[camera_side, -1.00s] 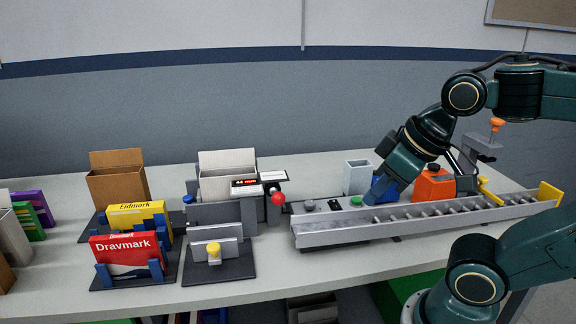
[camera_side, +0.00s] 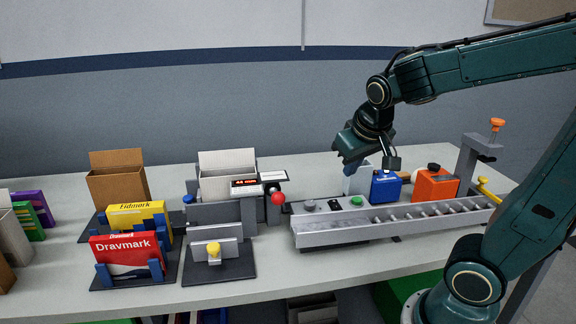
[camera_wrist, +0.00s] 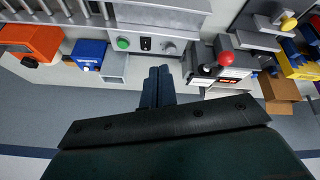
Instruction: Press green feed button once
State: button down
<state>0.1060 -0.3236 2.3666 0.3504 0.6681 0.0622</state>
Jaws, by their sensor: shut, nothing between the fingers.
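In the wrist view the green button (camera_wrist: 122,43) lies beside a black switch (camera_wrist: 146,43) and a grey knob (camera_wrist: 170,48). My gripper (camera_side: 349,171) is shut and empty, its blue fingers pointing down. In the side view it hangs above the button's height, slightly left of it. In the wrist view the fingertips (camera_wrist: 159,71) are clear of the button, below and right of it. The side view does not clearly show the depth gap.
A blue box (camera_side: 385,187) and an orange box (camera_side: 434,186) stand right of the button. A pale open bin (camera_side: 352,183) is partly behind my fingers. A red ball knob (camera_side: 278,198) and a display unit (camera_side: 246,183) stand left. Product boxes fill the left side.

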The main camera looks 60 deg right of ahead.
jog(key=w+d+f+m+g+h, duration=0.2)
jog(key=w+d+f+m+h, duration=0.1)
jog(key=d, duration=0.6)
jog(key=m+g+h, duration=0.1)
jog(key=g+h, duration=0.1)
jog(key=h, duration=0.1)
send_over(356, 201)
jog(key=shift+f, duration=1.8)
jog(key=shift+f+g, duration=0.15)
jog(key=shift+g, duration=0.15)
jog(key=shift+f, duration=4.25)
